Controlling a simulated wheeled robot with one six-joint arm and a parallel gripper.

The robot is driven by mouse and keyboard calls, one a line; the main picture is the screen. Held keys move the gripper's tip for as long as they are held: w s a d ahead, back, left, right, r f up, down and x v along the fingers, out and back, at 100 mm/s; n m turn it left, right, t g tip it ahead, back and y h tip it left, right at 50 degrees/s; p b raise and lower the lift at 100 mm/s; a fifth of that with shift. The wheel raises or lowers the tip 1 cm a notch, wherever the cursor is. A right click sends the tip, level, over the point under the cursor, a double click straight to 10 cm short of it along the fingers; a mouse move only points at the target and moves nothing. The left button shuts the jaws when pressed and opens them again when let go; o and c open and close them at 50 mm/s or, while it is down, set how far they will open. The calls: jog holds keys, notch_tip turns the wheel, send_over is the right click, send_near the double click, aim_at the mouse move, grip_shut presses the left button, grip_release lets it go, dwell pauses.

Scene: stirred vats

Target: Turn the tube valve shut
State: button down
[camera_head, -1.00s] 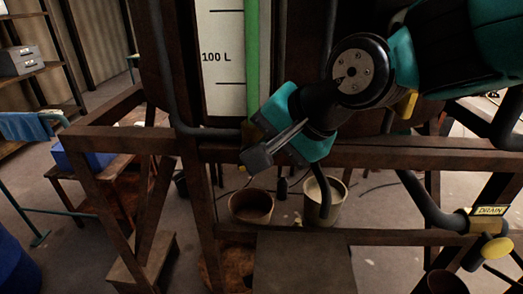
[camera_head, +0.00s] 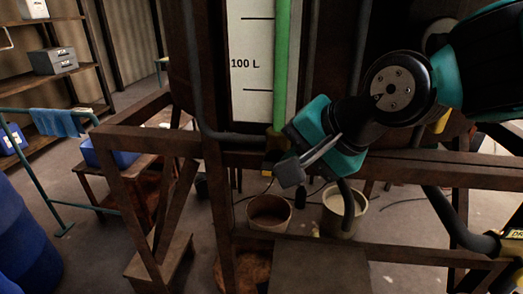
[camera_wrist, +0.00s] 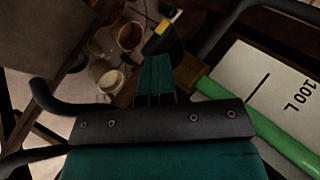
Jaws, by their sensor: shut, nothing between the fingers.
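The green sight tube (camera_head: 281,60) stands beside a white scale panel (camera_head: 249,62) marked 100 L. A dull yellow-brown fitting (camera_head: 275,139) sits at its foot, partly hidden by my gripper. My gripper (camera_head: 292,170) is shut and empty, just right of and below that fitting. In the wrist view the green tube (camera_wrist: 272,140) and the fitting (camera_wrist: 197,78) lie right of my teal fingers. A small yellow patch (camera_wrist: 162,27) shows at the far end of the fingers; I cannot tell what it belongs to. The valve's lever position is not clear.
A brown frame rail (camera_head: 420,165) runs across behind my gripper. A brown bucket (camera_head: 268,212) and a cream bucket (camera_head: 345,210) stand on the floor below. A dark hose (camera_head: 447,220) leads to a partly cut-off drain label (camera_head: 516,233) at right. Blue barrels (camera_head: 25,235) stand at left.

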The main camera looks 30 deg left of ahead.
jog(key=shift+w+d+f, duration=0.1)
jog(key=shift+d+f, duration=0.1)
jog(key=shift+f, duration=0.15)
jog(key=s+d+f+n+h+b, duration=0.1)
jog(key=s+d+f+n, duration=0.1)
jog(key=d, duration=0.8)
jog(key=s+d+f+n+g+h+b, duration=0.1)
jog(key=s+d, duration=0.3)
jog(key=d, duration=0.7)
jog(key=s+d+f+n+h+b, duration=0.1)
jog(key=s+d+f+n+h, duration=0.1)
jog(key=d, duration=0.8)
jog(key=shift+s+d+f+n, duration=0.35)
jog(key=shift+s+f+n, duration=0.25)
jog(key=shift+s, duration=0.45)
